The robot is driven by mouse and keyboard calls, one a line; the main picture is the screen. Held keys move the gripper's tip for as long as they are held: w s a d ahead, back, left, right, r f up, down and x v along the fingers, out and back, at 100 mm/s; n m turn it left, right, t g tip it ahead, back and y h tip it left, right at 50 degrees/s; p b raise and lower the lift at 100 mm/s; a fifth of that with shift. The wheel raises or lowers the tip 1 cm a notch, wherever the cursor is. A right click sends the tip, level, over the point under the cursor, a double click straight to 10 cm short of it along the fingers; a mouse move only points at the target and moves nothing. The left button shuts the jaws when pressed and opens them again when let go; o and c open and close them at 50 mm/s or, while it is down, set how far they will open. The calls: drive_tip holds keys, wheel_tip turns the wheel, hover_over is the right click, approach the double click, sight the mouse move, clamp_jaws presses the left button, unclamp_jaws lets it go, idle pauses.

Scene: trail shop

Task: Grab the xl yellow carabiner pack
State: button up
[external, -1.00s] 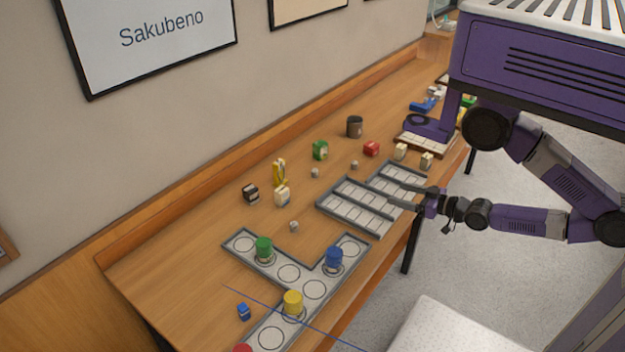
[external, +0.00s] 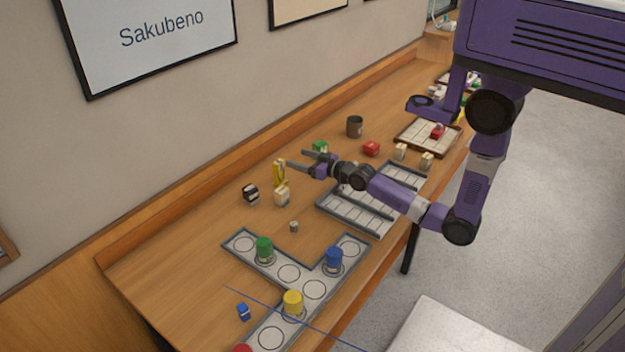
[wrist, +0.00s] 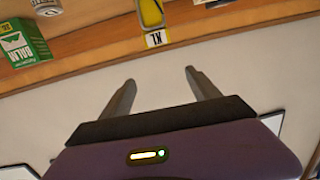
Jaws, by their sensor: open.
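The yellow carabiner pack (external: 279,172) stands upright on the wooden table, left of my gripper in the external view. In the wrist view the yellow pack (wrist: 151,14) shows at the top edge, with a white label reading XL; its upper part is cut off by the frame. My gripper (external: 303,160) is open and empty, its fingers pointing at the pack with a small gap. In the wrist view the two fingers (wrist: 160,85) are spread and the pack is beyond their tips.
A green balm box (wrist: 22,42) stands near my gripper; it also shows behind my gripper in the external view (external: 320,146). A cream box (external: 282,196) and a black-and-white box (external: 251,193) stand near the pack. A grey tray (external: 357,210) lies below my arm.

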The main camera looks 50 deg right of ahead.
drive_tip(key=g, duration=0.1)
hover_over(282, 171)
drive_tip(key=s, duration=0.3)
drive_tip(key=f+g, duration=0.1)
drive_tip(key=f, duration=0.2)
drive_tip(key=f+g, duration=0.1)
drive_tip(key=f, duration=0.2)
drive_tip(key=shift+w+d+f, duration=0.15)
drive_tip(key=shift+d, duration=0.05)
drive_tip(key=shift+f, duration=0.4)
drive_tip(key=shift+w+f+g, duration=0.2)
drive_tip(key=shift+g, duration=0.1)
drive_tip(key=shift+p+x, duration=0.3)
drive_tip(key=shift+x, duration=3.15)
drive_tip(key=shift+a, duration=0.15)
drive_tip(key=shift+r, duration=0.1)
clamp_jaws()
drive_tip(key=shift+w, duration=0.1)
